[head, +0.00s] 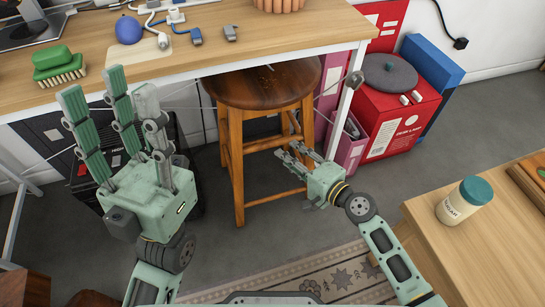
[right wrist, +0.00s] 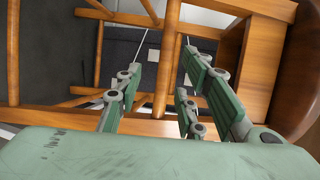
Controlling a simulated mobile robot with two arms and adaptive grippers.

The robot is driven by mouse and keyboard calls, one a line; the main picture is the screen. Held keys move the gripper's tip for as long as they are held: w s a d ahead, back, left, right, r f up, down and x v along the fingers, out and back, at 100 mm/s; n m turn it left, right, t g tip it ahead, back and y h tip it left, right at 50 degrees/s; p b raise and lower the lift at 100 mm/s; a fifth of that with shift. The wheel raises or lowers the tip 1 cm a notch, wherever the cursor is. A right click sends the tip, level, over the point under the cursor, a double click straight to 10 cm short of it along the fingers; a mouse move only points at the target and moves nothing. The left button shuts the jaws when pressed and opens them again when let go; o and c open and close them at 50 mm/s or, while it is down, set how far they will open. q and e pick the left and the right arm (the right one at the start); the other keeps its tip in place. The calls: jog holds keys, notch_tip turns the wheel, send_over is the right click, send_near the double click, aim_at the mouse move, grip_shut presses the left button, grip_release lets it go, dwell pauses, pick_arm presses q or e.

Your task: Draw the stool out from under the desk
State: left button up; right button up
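The wooden stool (head: 262,86) stands upright on the floor, its round dark seat partly under the front edge of the desk (head: 245,45). My right gripper (head: 288,152) is at the stool's right side, below the seat, its fingers pointing in among the legs and rungs. My left gripper (head: 108,88) is open and empty, fingers up, in front of the desk's left part, left of the stool.
A red box (head: 400,120) and a pink box (head: 350,145) stand right of the stool by the desk leg. A dark case (head: 100,150) is under the desk at left. A table (head: 490,235) with a jar (head: 465,202) is at right. Floor and a rug (head: 300,278) lie in front.

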aim_at(273, 144)
jog(key=x, duration=0.2)
jog(key=b+x, duration=0.1)
jog(key=x, duration=0.2)
jog(key=r+x, duration=0.1)
jog(key=x, duration=0.2)
jog(key=shift+a+f+b, duration=0.1)
jog(key=shift+a+b, duration=0.15)
jog(key=shift+b, duration=0.05)
jog(key=shift+c, duration=0.2)
grip_shut()
